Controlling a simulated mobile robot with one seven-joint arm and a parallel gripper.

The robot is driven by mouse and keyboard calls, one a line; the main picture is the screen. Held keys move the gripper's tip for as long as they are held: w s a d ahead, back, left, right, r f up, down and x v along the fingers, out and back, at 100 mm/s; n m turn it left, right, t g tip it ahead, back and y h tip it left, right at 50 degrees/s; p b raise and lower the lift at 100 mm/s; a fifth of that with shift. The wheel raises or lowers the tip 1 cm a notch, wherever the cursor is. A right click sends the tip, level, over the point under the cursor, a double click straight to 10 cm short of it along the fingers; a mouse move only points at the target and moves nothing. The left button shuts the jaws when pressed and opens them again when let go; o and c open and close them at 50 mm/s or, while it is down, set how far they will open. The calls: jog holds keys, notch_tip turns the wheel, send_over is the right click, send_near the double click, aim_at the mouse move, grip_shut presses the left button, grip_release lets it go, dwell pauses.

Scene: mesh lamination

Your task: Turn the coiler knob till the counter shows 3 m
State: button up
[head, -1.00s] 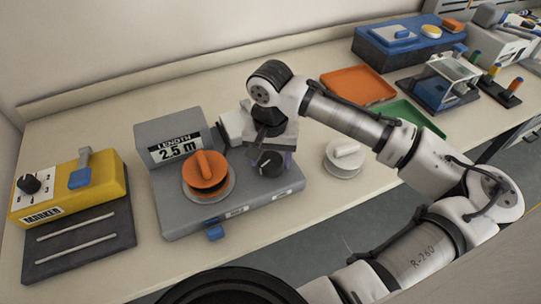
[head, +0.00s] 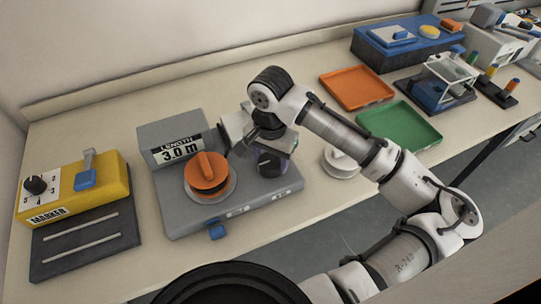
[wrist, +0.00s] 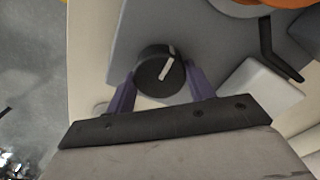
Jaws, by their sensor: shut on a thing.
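The grey coiler (head: 250,208) stands on the bench. Its counter (head: 176,151) reads 3.0 m under the word LENGTH. The black coiler knob (head: 270,168) with a pale pointer line sits on the coiler's right part. In the wrist view the knob (wrist: 158,72) lies between the two purple fingers. My gripper (wrist: 160,84) is shut on the knob from above, one finger on each side. An orange spool (head: 208,172) sits on the coiler left of the knob. The gripper and wrist hide part of the knob in the head view.
A yellow marker unit (head: 100,190) with its own black knob stands at left. A white round piece (head: 340,166) lies right of the coiler. An orange tray (head: 355,88) and a green tray (head: 402,125) lie farther right, with a blue box (head: 405,42) behind.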

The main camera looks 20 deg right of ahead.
aim_at(271, 160)
jog(key=o, duration=1)
jog(key=shift+r, duration=0.15)
notch_tip(271, 160, up, 14)
jog(key=shift+f+b, duration=0.2)
jog(key=shift+b, duration=0.15)
